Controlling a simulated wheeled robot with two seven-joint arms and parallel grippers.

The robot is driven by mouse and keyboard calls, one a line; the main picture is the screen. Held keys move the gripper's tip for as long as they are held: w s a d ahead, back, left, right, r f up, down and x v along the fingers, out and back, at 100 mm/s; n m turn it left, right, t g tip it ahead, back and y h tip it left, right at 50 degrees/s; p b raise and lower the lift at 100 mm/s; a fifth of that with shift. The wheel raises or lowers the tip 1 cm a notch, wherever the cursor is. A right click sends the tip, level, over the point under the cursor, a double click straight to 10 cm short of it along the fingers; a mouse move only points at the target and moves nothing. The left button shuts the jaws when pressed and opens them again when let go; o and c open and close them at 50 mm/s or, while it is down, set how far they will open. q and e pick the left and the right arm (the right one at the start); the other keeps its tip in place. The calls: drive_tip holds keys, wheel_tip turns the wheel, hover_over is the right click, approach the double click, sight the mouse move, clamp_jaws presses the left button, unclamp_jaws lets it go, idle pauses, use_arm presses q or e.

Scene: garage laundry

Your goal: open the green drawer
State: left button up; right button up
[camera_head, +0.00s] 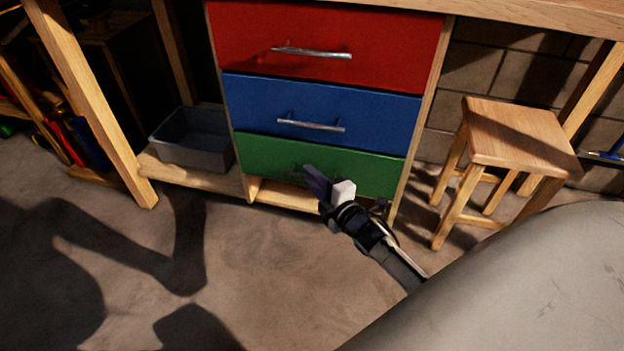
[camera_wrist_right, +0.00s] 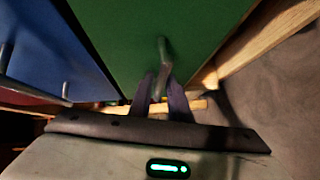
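The green drawer (camera_head: 260,155) is the lowest of three in the wooden cabinet, and its front looks flush with the others. Its handle is mostly hidden by my right gripper (camera_head: 316,182) in the head view. In the right wrist view the green front (camera_wrist_right: 150,25) fills the top middle, and its metal handle (camera_wrist_right: 163,52) runs down towards the fingers. There my right gripper (camera_wrist_right: 161,88) has its two dark fingers apart, one on each side of the handle's near part. Contact with the handle cannot be made out. My left gripper is not in view.
A blue drawer (camera_head: 370,108) and a red drawer (camera_head: 390,38), both shut, sit above. A wooden stool (camera_head: 515,130) stands to the right. A grey bin (camera_head: 190,150) rests on a low shelf to the left. The floor (camera_head: 270,260) before the cabinet is clear.

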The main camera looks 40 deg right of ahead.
drive_tip(key=shift+c, duration=0.3)
clamp_jaws()
